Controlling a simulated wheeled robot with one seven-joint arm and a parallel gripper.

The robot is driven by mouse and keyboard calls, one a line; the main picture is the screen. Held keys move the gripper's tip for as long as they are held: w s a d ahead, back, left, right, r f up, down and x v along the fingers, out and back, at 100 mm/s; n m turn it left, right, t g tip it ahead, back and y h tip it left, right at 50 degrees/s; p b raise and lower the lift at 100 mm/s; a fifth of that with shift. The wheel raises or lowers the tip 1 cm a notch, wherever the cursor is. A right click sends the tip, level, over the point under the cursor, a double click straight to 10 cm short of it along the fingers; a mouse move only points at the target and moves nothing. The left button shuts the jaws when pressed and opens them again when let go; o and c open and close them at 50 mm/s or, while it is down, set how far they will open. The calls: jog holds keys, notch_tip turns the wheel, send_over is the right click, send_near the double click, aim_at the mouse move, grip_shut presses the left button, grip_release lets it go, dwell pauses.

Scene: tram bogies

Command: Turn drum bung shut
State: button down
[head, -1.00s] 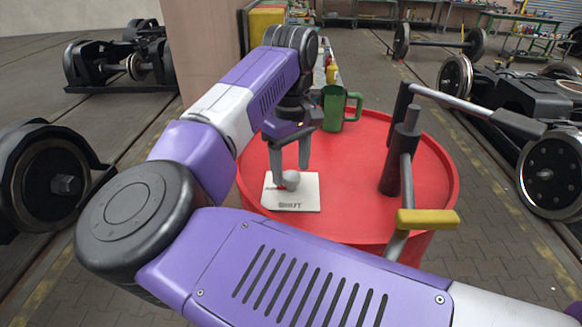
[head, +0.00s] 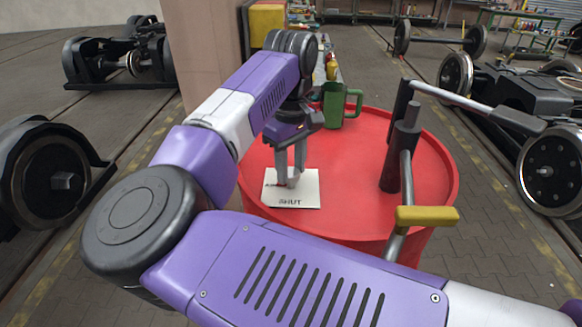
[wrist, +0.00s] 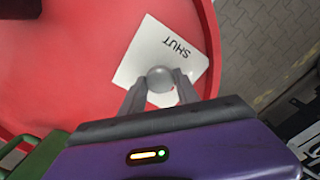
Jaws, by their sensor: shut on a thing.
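The red drum (head: 345,170) stands upright in front of me. A white card (head: 306,190) marked SHUT lies on its top; it also shows in the wrist view (wrist: 186,38). The bung is a grey rounded knob (wrist: 160,77) over the card in the wrist view. My gripper (head: 291,183) points down at it, and in the wrist view its two fingers (wrist: 160,85) are shut on the knob, one on each side. In the head view the fingers hide most of the knob. A small red mark on the card shows beside the fingers.
A green jug (head: 340,104) stands at the back of the drum top. Wheelsets and bogies stand on the floor around. The drum top between card and pump is clear.

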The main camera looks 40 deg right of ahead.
jog(key=n+b, duration=0.3)
jog(key=n, duration=0.1)
jog(key=shift+f+b, duration=0.15)
jog(key=shift+b, duration=0.25)
jog(key=n+b, duration=0.2)
jog(key=n, duration=0.2)
jog(key=shift+b, duration=0.35)
jog(key=n+b, duration=0.2)
jog(key=n, duration=0.5)
jog(key=n+b, duration=0.1)
jog(key=n, duration=0.1)
jog(key=shift+r+n, duration=0.2)
jog(key=shift+n, duration=0.1)
jog(key=c, duration=0.9)
grip_release()
jog(key=shift+b, duration=0.3)
